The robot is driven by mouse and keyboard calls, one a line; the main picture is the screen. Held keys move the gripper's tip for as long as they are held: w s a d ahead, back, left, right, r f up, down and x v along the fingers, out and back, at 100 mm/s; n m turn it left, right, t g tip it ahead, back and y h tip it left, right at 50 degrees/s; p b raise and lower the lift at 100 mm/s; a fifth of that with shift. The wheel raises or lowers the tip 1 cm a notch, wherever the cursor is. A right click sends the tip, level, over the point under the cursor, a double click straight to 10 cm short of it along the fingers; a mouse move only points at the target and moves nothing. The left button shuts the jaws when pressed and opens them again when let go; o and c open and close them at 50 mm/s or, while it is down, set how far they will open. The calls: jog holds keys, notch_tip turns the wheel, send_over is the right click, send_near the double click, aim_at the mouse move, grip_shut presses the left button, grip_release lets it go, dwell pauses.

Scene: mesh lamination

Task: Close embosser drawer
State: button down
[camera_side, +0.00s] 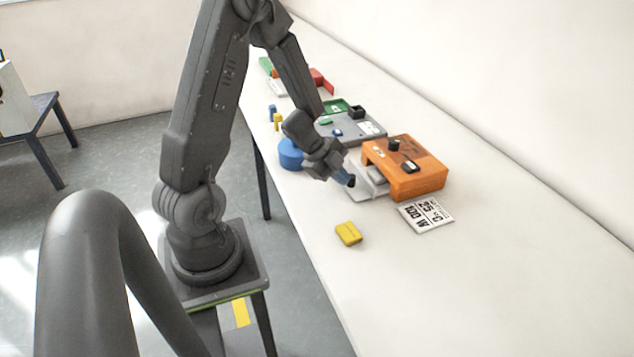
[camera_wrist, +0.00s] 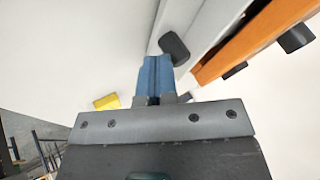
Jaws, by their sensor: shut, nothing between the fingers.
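The embosser is an orange box (camera_side: 418,172) on the white table, with a black knob on top. Its pale grey drawer (camera_side: 366,184) sticks out from the left side toward my arm. In the wrist view the drawer (camera_wrist: 212,28) runs along the orange body (camera_wrist: 255,38), with a dark handle (camera_wrist: 174,45) on its outer face. My gripper (camera_side: 350,181) is at the drawer's outer side; its blue fingers (camera_wrist: 155,62) are shut and empty, close to the handle. I cannot tell whether they touch it.
A yellow block (camera_side: 348,234) and a printed card (camera_side: 425,215) lie in front of the embosser. A grey device (camera_side: 370,130) with a green tray stands behind it, and a blue round object (camera_side: 290,154) is left of my gripper. The near table is clear.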

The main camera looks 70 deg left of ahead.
aim_at(362, 175)
jog(key=w, duration=0.5)
jog(key=s, duration=0.2)
jog(key=s+d, duration=0.1)
jog(key=s, duration=0.1)
jog(key=shift+s+d, duration=0.1)
jog(key=shift+s, duration=0.3)
jog(key=v, duration=0.9)
jog(key=w+d+r+n+t+y, duration=0.2)
jog(key=r+n+y, duration=0.2)
jog(key=r, duration=0.2)
jog(key=w+d+r+n+t+y, duration=0.1)
jog(key=w+r+n+t+y, duration=0.2)
jog(key=r, duration=0.4)
jog(key=s+d+r+n+g+h, duration=0.2)
jog(key=s+d+n+g+h, duration=0.2)
jog(key=s+d, duration=0.9)
jog(key=d+n+g, duration=0.2)
jog(key=d, duration=0.1)
jog(key=shift+s+d+n, duration=0.3)
jog(key=shift+d+n, duration=0.1)
